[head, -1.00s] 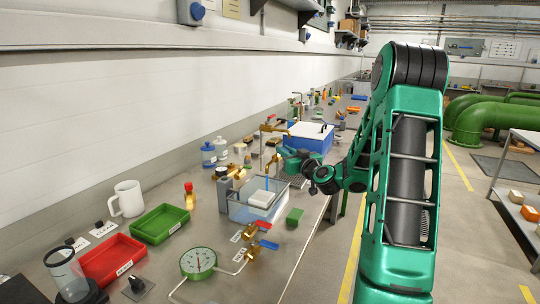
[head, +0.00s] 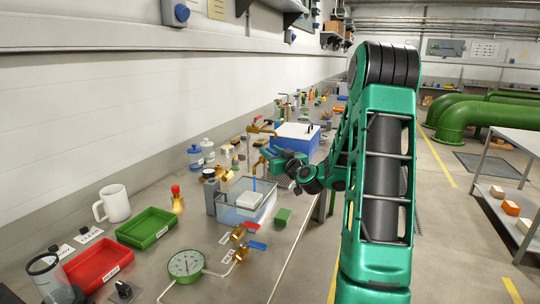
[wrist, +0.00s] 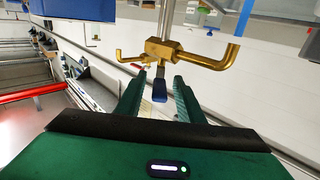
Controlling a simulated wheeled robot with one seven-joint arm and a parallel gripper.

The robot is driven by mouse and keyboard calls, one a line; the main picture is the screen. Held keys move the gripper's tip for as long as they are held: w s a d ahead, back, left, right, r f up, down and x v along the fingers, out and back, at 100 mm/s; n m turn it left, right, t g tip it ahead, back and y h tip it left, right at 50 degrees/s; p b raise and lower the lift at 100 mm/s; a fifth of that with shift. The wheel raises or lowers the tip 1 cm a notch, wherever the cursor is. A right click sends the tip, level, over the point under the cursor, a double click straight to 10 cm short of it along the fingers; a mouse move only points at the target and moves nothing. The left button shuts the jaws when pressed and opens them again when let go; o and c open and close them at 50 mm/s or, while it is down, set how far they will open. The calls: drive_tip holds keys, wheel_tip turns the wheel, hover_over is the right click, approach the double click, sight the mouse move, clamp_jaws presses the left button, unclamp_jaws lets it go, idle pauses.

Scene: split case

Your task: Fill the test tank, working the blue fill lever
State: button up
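In the wrist view, a blue lever (wrist: 160,88) hangs below a brass tap fitting (wrist: 178,53) with two curved outlets. My gripper (wrist: 158,82) is open, with one green finger on each side of the blue lever. I see a gap on both sides, but cannot tell how far the lever reaches between the fingers. In the head view, my gripper (head: 270,158) is small and partly hidden, close to brass taps on the bench. The clear test tank (head: 228,213) stands nearer, with a white block (head: 246,199) inside. The water level is hard to make out.
Two brass valves with a red handle (head: 250,227) and a blue handle (head: 257,246) sit before the tank, near a round gauge (head: 186,265). A blue cooler (head: 300,140) stands beyond my gripper. Green (head: 146,229) and red (head: 97,265) trays lie left.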

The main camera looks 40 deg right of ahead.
drive_tip(key=s+a, duration=0.2)
drive_tip(key=s, duration=0.8)
drive_tip(key=shift+s, duration=0.2)
idle(6.8)
